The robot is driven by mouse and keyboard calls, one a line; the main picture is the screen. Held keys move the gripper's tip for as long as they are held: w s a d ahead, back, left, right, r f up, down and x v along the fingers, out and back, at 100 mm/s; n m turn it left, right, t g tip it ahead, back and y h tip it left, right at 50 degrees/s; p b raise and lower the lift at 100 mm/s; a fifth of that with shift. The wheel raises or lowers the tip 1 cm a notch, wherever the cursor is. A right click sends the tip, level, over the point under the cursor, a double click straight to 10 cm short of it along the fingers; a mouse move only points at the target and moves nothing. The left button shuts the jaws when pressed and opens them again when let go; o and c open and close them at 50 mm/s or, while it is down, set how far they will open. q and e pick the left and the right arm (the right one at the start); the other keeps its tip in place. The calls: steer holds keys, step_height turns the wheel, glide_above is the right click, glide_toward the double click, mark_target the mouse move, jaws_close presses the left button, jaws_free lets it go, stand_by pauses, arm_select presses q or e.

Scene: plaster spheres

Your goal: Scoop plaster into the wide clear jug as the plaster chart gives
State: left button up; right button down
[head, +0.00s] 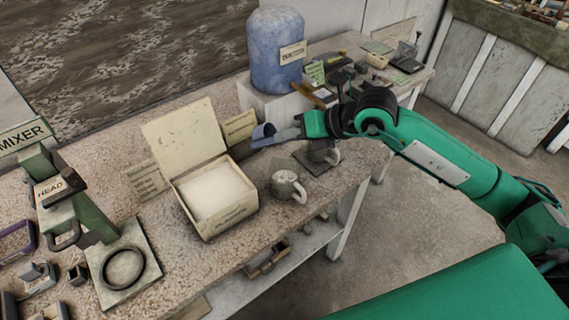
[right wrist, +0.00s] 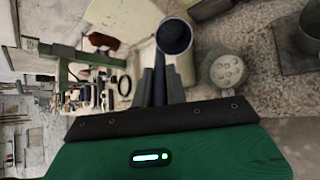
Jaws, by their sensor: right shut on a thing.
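My right gripper (head: 299,127) is shut on the handle of a blue-grey scoop (head: 263,131), held above the bench at the right of the plaster box. The scoop's round cup shows in the right wrist view (right wrist: 174,36); it looks dark inside, and I cannot tell whether it holds anything. The open plaster box (head: 232,222) holds white powder (head: 212,190). A see-through jug (head: 322,153) with a handle stands on a dark plate, partly hidden by my arm. Cards with writing too small to read stand by the box, one at left (head: 146,181), one behind (head: 240,127). My left gripper is out of view.
A pale lidded pot (head: 285,186) with holes and a handle stands between box and jug. A blue water tank (head: 275,55) stands on a block behind. A green mixer stand (head: 85,205) and ring plate are at left. Small tools crowd the far right end.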

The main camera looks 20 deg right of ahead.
steer(key=shift+w+a+r+g+h+p, duration=0.3)
steer(key=shift+a+r+g+h+p, duration=0.45)
steer(key=shift+p, duration=1.35)
steer(key=shift+w+a+r+g+h+p, duration=0.1)
steer(key=shift+w+r+g+h+p, duration=0.3)
steer(key=shift+r+p, duration=1.2)
steer(key=shift+w+a+r+g+h+p, duration=0.35)
steer(key=shift+h+p, duration=0.4)
steer(key=shift+p, duration=1.85)
steer(key=shift+a+r+h+p, duration=0.15)
steer(key=shift+r+h+p, duration=0.1)
steer(key=shift+h+p, duration=0.25)
steer(key=w+a+r+g+h+p, duration=0.1)
steer(key=g+h+p, duration=0.1)
steer(key=p, duration=0.1)
steer(key=w+a+r+g+h+p, duration=0.1)
steer(key=a+r+h+p, duration=0.1)
steer(key=p, duration=0.2)
steer(key=shift+w+r+g, duration=0.15)
steer(key=shift+r+g, duration=0.05)
steer(key=shift+g, duration=0.2)
steer(key=shift+d, duration=0.1)
